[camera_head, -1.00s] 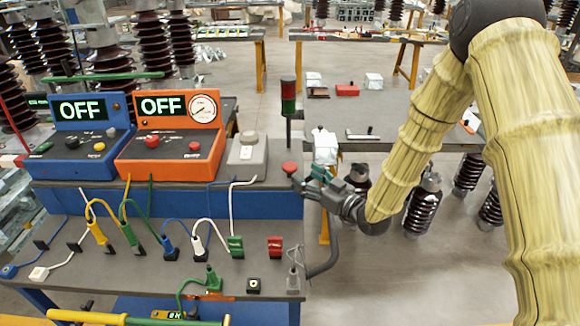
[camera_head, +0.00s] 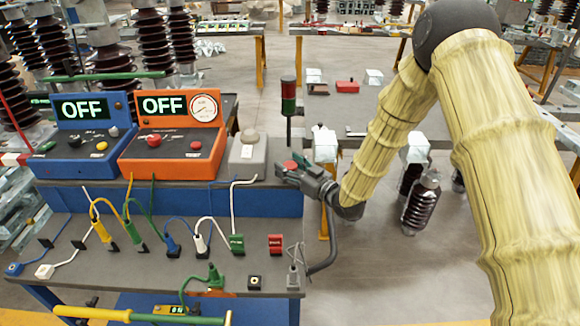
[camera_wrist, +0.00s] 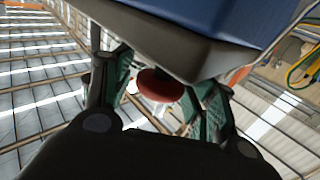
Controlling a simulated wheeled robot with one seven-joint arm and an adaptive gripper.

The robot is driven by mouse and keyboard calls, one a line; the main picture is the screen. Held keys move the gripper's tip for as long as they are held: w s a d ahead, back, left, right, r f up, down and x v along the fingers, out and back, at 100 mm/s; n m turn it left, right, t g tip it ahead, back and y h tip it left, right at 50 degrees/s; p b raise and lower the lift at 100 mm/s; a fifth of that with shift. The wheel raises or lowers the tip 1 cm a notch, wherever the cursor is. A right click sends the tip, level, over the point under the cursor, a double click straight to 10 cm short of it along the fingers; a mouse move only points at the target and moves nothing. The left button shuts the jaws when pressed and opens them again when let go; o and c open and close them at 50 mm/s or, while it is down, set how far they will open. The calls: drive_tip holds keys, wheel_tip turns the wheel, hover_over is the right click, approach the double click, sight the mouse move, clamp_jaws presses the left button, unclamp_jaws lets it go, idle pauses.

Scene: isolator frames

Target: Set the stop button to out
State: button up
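The stop button is a red mushroom-shaped knob (camera_head: 290,164) at the right end of the bench's raised shelf. In the wrist view the red knob (camera_wrist: 160,86) sticks out from a grey housing edge. My gripper (camera_head: 298,171) is at the shelf's right end, right at the knob. In the wrist view my gripper (camera_wrist: 162,95) has its green-padded fingers apart, one on each side of the knob. They look open, with small gaps beside the knob. I cannot tell whether the knob is in or out.
A blue console (camera_head: 82,150) and an orange console (camera_head: 172,148) on the shelf both show OFF. A grey box (camera_head: 247,158) with a round knob stands left of my gripper. A red-green signal lamp (camera_head: 288,98) stands behind. Cables and plugs cover the lower bench top.

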clamp_jaws()
drive_tip(key=shift+r, duration=0.9)
drive_tip(key=shift+o, duration=1.8)
unclamp_jaws()
drive_tip(key=shift+r, duration=0.1)
drive_tip(key=shift+d, duration=0.1)
drive_tip(key=v, duration=1.2)
